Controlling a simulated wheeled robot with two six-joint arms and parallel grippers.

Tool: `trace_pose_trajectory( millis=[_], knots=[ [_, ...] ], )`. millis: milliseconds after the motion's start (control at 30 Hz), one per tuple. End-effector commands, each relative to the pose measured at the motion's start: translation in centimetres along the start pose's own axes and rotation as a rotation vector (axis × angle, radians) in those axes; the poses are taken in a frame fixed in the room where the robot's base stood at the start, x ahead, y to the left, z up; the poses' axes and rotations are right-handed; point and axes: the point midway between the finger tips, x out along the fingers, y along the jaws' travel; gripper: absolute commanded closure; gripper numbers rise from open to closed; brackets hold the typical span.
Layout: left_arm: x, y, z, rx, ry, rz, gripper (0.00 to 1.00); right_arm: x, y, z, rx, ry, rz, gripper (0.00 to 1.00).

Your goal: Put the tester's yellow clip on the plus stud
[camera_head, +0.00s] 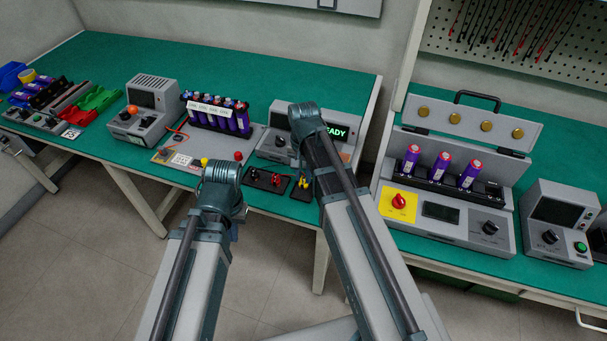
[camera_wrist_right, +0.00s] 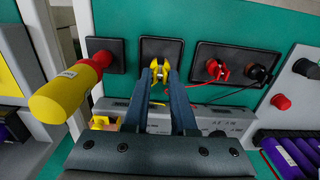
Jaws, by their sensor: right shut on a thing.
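The yellow clip (camera_wrist_right: 160,73) is between the fingertips of my right gripper (camera_wrist_right: 160,88) in the right wrist view, over a black pad (camera_wrist_right: 150,50). My right gripper is shut on it; I cannot tell whether the clip still touches the pad. In the head view the yellow clip (camera_head: 302,184) shows just left of my right arm, which hides the gripper fingers. The tester (camera_head: 280,143) has a lit READY display, partly covered by that arm. A red stud-like knob (camera_head: 238,156), possibly the plus stud, stands beside the tester. My left gripper (camera_head: 222,176) is near it, fingers hidden.
Red and black clips (camera_wrist_right: 220,70) sit on the neighbouring pad. A yellow-handled tool with a red collar (camera_wrist_right: 66,94) stands close on the other side. A row of purple cells (camera_head: 220,115) stands behind the red knob. A separate case (camera_head: 440,210) is at right.

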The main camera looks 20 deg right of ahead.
Motion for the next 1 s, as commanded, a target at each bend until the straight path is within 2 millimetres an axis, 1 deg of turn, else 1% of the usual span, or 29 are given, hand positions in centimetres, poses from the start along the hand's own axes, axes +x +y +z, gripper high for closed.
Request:
trace_pose_trajectory(
  millis=[33,100,433,633,867,1000],
  knots=[
    [-1.1,-0.1,0.1,0.000,0.000,0.000,1.00,-1.1,0.0,0.0,0.000,0.000,0.000,1.00],
    [-1.5,-0.1,0.1,0.000,0.000,0.000,1.00,-1.5,0.0,0.0,0.000,0.000,0.000,1.00],
    [-1.5,-0.1,0.1,0.000,0.000,0.000,1.00,-1.5,0.0,0.0,0.000,0.000,0.000,1.00],
    [-2.9,-0.3,0.2,0.000,0.000,0.000,1.00,-2.9,0.0,0.0,0.000,0.000,0.000,1.00],
    [-2.2,-0.2,0.1,0.000,0.000,0.000,1.00,-2.2,0.0,0.0,0.000,0.000,0.000,1.00],
    [-1.2,-0.1,0.1,0.000,0.000,0.000,1.00,-1.2,0.0,0.0,0.000,0.000,0.000,1.00]
  ],
)
